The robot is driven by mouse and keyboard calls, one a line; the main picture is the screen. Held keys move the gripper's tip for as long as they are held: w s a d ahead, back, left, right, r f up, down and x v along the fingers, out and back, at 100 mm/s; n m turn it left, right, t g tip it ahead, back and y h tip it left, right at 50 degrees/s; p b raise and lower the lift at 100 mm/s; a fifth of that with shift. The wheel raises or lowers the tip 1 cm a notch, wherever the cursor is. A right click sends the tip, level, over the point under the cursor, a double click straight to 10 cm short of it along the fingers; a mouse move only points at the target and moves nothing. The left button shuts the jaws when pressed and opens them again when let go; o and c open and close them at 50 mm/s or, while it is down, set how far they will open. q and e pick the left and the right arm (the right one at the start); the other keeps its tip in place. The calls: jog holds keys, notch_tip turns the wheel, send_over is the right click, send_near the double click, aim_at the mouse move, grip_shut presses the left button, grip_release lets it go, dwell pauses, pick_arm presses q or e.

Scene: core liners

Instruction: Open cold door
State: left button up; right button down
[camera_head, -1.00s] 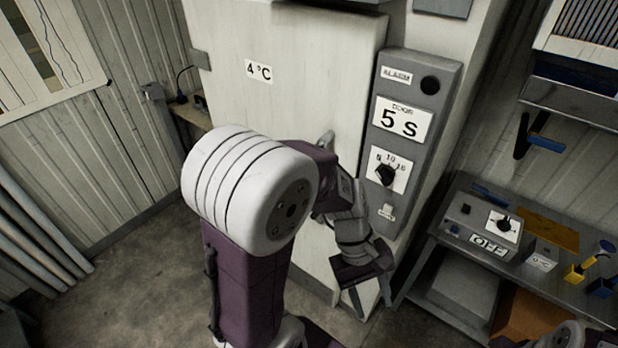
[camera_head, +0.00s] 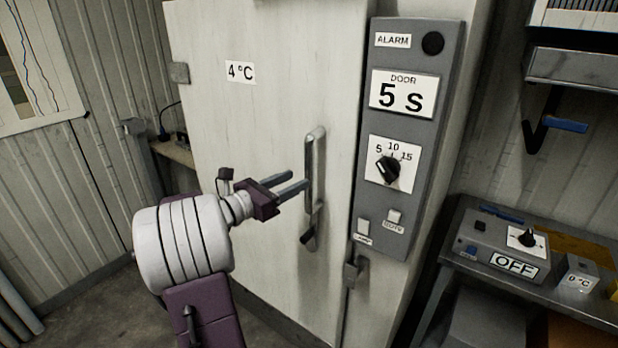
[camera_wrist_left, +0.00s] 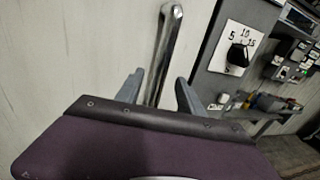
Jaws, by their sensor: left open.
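The cold door (camera_head: 270,130) is a pale panel with a 4 °C label, and it looks shut against its frame. Its upright metal handle (camera_head: 314,170) is near the door's right edge, with a small dark lever at its lower end. My left gripper (camera_head: 300,182) is open just left of the handle, its fingers pointing at it. In the left wrist view the handle (camera_wrist_left: 166,50) rises between the two open fingers (camera_wrist_left: 158,92), a little beyond them. I cannot tell whether either finger touches it. My right gripper is not in view.
A grey control panel (camera_head: 401,225) right of the door has an alarm, a "DOOR 5 S" label and a dial. A latch piece (camera_head: 353,270) is below it. A bench (camera_head: 460,215) with an OFF box (camera_head: 484,250) stands at the right. Floor is clear at lower left.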

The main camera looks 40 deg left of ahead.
aim_at(306, 175)
pick_arm(q)
jog(key=w, duration=0.3)
jog(key=w+d, duration=0.1)
jog(key=w, duration=0.2)
jog(key=shift+d, duration=0.15)
grip_shut()
dwell(1.1)
